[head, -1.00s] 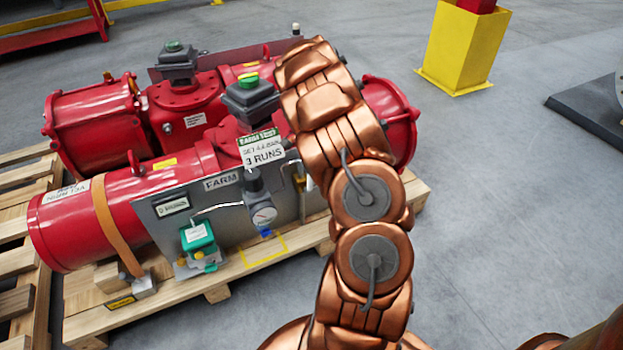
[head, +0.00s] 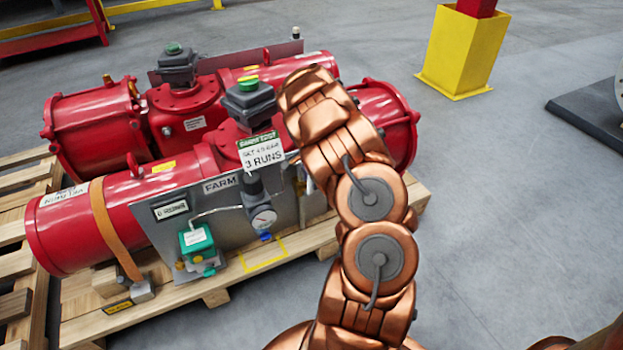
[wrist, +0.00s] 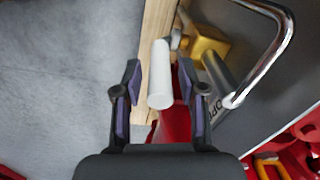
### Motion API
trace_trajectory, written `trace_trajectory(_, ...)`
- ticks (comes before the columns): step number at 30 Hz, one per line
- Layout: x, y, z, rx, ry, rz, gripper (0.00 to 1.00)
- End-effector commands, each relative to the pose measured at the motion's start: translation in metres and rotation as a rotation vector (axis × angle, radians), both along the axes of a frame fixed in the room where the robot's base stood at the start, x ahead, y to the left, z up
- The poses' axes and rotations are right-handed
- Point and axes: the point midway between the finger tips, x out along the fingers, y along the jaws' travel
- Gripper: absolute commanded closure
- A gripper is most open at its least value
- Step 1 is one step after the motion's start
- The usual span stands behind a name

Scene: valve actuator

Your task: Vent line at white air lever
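The white air lever (wrist: 160,75) is a plain white rod in the middle of the wrist view. My gripper (wrist: 160,90) is open, with one dark, purple-padded finger on each side of the rod. Gaps show between the rod and both fingers. A brass valve body (wrist: 206,46) sits just right of the rod's far end. In the head view my copper arm covers the gripper and most of the lever area, at the right end of the grey panel (head: 222,213).
A bent chrome tube (wrist: 284,38) and grey panel stand close on the right of my gripper in the wrist view. Red actuators (head: 90,120) rest on a wooden pallet (head: 90,330). A gauge (head: 263,220) and green box (head: 196,240) are on the panel. Open floor (head: 500,230) lies right.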

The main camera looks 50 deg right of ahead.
Motion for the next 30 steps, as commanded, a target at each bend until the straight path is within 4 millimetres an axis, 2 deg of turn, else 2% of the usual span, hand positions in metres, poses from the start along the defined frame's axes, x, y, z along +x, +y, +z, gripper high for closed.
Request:
trace_trajectory(1, 0.0, 0.0, 0.0, 0.0, 0.0, 0.0, 0.68)
trace_trajectory(9, 0.0, -0.0001, 0.0002, 0.0, 0.0, 0.0, 0.96)
trace_trajectory(11, 0.0001, -0.0001, 0.0002, 0.0, 0.0, 0.0, 1.0)
trace_trajectory(25, 0.0004, 0.0003, 0.0006, 0.001, 0.0, 0.001, 1.0)
trace_trajectory(30, 0.0072, 0.0054, 0.0034, 0.023, -0.012, 0.015, 1.0)
